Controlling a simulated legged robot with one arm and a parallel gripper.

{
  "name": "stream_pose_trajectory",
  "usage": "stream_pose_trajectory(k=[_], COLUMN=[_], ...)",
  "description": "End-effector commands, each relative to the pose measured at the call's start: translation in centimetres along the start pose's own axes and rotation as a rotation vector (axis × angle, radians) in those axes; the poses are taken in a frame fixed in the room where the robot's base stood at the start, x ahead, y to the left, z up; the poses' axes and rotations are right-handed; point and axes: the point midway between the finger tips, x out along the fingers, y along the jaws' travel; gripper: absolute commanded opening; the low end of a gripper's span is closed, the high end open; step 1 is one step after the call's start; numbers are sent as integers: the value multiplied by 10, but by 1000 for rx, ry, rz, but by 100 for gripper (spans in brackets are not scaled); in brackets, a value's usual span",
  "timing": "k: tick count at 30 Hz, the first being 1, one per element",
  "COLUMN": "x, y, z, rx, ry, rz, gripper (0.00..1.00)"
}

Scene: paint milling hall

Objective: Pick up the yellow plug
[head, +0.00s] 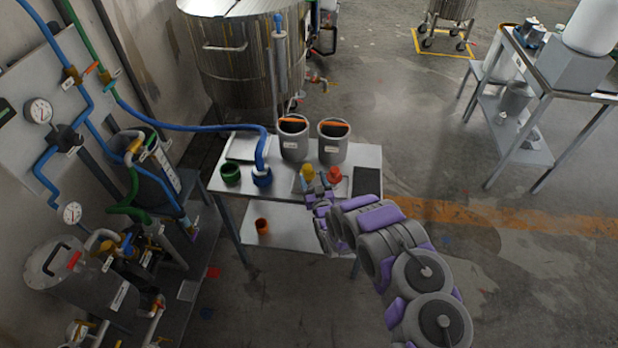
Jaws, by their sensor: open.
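The yellow plug (307,171) is small and sits on the grey table (368,156), in front of two grey buckets. My gripper (317,184) is open at the table's front edge, close to the plug on its near side and a little to the right. The jaws are small in this view, and I cannot tell whether they touch the plug or reach around it. My arm comes in from the lower right and hides part of the table front.
A red plug (335,174) stands just right of the yellow one. A blue fitting with a hose (262,176) and a green cup (231,173) stand to the left. The grey buckets (293,140) (333,145) stand behind. An orange cup (262,226) sits on the lower shelf.

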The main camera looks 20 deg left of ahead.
Motion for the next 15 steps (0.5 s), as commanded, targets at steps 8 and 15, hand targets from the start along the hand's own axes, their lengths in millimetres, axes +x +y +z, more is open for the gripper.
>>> stream_pose_trajectory(k=[8, 15], x=[13, 39], y=[0, 2], z=[-3, -6], rx=[2, 6], ry=[7, 8], rz=[-1, -1], gripper=[66, 66])
